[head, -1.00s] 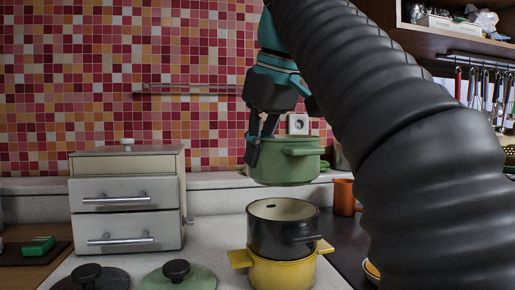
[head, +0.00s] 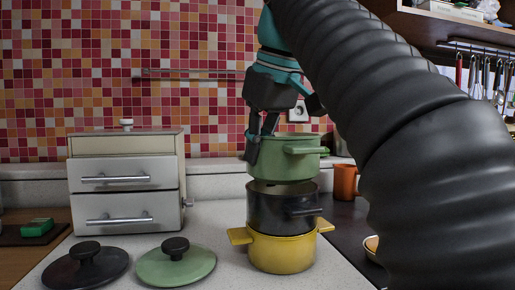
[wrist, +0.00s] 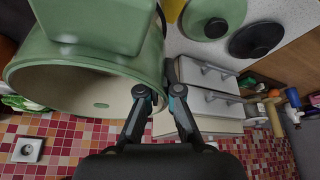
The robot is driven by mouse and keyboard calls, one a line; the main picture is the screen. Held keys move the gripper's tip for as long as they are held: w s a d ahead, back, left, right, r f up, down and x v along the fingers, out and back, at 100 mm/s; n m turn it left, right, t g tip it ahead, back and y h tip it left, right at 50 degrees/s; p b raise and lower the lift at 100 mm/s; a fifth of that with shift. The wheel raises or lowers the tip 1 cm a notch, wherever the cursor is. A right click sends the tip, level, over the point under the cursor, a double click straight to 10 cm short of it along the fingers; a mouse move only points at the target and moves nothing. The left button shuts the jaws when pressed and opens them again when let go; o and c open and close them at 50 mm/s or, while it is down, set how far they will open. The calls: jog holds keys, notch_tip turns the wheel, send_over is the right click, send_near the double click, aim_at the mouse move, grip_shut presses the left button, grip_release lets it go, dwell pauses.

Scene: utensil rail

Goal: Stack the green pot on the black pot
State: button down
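The green pot (head: 285,158) hangs upright just above the black pot (head: 283,212) in the head view, with a thin gap showing the black pot's inside. The black pot sits on the yellow pot (head: 281,252), which stands on the light counter. My gripper (head: 258,150) is shut on the left wall of the green pot, one finger outside it. In the wrist view my gripper (wrist: 162,95) pinches the rim of the green pot (wrist: 100,50), whose pale inside shows. The black pot is hidden there.
A black lid (head: 87,266) and a green lid (head: 176,262) lie on the counter at the front left. A white drawer box (head: 127,185) stands behind them. An orange mug (head: 345,182) stands right of the pots. A wall rail (head: 190,72) runs behind.

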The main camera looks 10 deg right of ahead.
jog(key=shift+f+b, duration=0.75)
jog(key=shift+f, duration=0.25)
dwell(0.4)
jog(key=c, duration=1.2)
grip_release()
jog(key=shift+c, duration=0.2)
